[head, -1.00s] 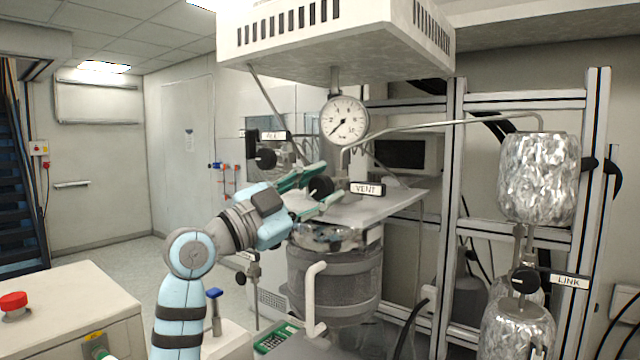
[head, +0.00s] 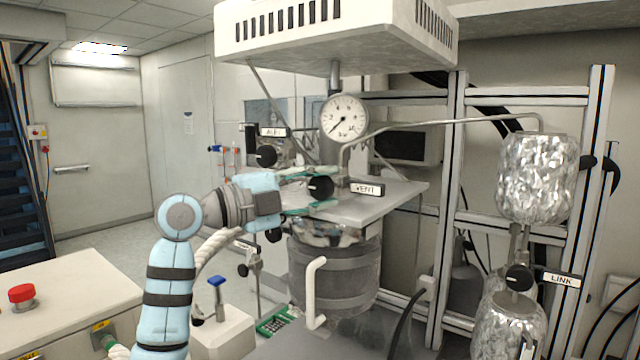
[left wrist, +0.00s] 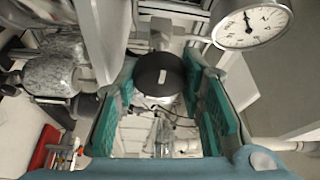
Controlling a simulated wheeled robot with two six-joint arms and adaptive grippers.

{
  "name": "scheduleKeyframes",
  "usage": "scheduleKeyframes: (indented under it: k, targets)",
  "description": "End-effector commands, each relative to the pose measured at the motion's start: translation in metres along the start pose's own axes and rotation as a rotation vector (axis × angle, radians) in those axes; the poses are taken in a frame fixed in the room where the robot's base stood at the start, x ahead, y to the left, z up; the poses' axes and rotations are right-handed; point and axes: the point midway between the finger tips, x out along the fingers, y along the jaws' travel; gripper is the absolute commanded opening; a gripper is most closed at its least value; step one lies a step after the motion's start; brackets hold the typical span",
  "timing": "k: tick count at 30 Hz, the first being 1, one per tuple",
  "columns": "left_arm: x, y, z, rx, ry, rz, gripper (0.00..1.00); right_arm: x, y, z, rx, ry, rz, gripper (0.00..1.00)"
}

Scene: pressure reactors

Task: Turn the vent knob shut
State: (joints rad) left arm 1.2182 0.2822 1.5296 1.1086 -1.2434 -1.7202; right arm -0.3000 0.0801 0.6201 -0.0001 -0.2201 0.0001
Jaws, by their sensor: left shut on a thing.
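The vent knob (head: 321,187) is a round black knob beside the white VENT label (head: 366,189), above the metal plate over the reactor vessel. My left gripper (head: 312,188) reaches in from the left, its green-padded fingers above and below the knob, shut on it. In the left wrist view the knob (left wrist: 160,75) sits between the fingertips, with a short white mark on its face. Exact pad contact is hard to see. My right gripper is not in view.
A pressure gauge (head: 344,118) hangs just above the knob. Another black knob (head: 266,156) with its own label is to the left. A bent metal pipe (head: 440,123) runs right to a foil-wrapped vessel (head: 538,178). The LINK knob (head: 519,277) is lower right.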

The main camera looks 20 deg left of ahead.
Motion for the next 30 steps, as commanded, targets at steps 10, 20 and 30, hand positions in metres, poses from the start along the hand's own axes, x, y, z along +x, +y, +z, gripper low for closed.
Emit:
scheduleKeyframes:
  k: [10, 20, 30]
  targets:
    - [0.0, 0.002, 0.0, 0.013, 0.0, 0.009, 0.08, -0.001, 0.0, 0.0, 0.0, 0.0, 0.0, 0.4]
    - [0.0, 0.001, 0.0, 0.012, 0.0, 0.007, 0.56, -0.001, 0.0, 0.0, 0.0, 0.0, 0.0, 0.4]
    - [-0.015, 0.001, 0.002, 0.014, -0.004, 0.006, 0.56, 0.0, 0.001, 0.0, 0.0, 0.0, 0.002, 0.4]
